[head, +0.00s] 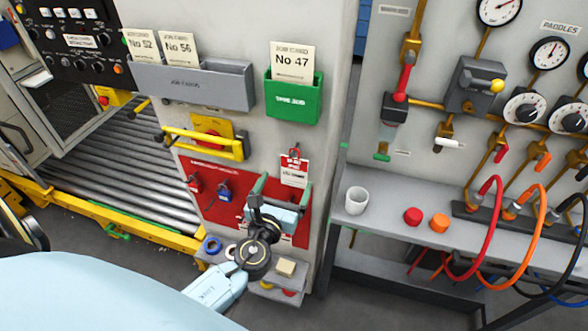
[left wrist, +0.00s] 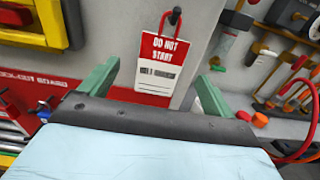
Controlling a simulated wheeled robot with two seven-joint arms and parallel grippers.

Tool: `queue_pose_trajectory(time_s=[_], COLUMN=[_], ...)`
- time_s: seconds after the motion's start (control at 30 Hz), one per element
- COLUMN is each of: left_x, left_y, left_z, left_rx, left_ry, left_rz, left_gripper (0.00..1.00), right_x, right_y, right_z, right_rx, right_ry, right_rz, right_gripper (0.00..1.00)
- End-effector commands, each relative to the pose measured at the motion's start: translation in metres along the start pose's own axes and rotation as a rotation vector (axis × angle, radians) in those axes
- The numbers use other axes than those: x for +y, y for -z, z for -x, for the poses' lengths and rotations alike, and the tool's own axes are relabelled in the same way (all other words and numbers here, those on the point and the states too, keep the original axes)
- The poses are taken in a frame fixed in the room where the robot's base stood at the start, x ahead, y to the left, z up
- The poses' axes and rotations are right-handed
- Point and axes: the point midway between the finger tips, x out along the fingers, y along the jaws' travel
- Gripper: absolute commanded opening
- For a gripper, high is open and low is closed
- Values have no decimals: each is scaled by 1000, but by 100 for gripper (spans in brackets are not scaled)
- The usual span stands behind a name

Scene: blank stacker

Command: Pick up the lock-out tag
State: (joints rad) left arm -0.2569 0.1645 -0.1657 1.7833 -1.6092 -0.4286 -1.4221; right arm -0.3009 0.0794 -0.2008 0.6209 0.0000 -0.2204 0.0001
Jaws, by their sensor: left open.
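The lock-out tag (head: 295,171) is a red and white card reading "DO NOT START". In the left wrist view the tag appears between the fingertips, and the jaws hold nothing. I cannot tell the exact depth left between fingers and tag. My right gripper is not in view.
The red board (head: 212,209) holds a red and a blue padlock left of the gripper. A yellow handle (head: 205,142) and a green card holder (head: 293,98) are above. A small shelf is below. A bench (head: 380,232) with a white cup (head: 356,201) stands right.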

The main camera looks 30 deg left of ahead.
Motion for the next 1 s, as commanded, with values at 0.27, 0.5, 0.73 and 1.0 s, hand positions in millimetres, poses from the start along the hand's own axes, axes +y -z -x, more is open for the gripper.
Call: queue_pose_trajectory(time_s=[0.27,0.5,0.73,1.0], left_x=[-3,-3,-3,-3], left_y=[-8,-6,-5,-6], left_z=[-38,-52,-52,-51], left_rx=[-2,1,1,1], left_ry=[-1,0,0,0], left_rz=[2,2,2,2], left_gripper=[89,89,80,45], right_x=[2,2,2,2], right_y=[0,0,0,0], right_z=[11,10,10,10], right_rx=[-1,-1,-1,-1], right_ry=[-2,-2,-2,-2], right_rz=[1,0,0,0], right_gripper=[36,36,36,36])
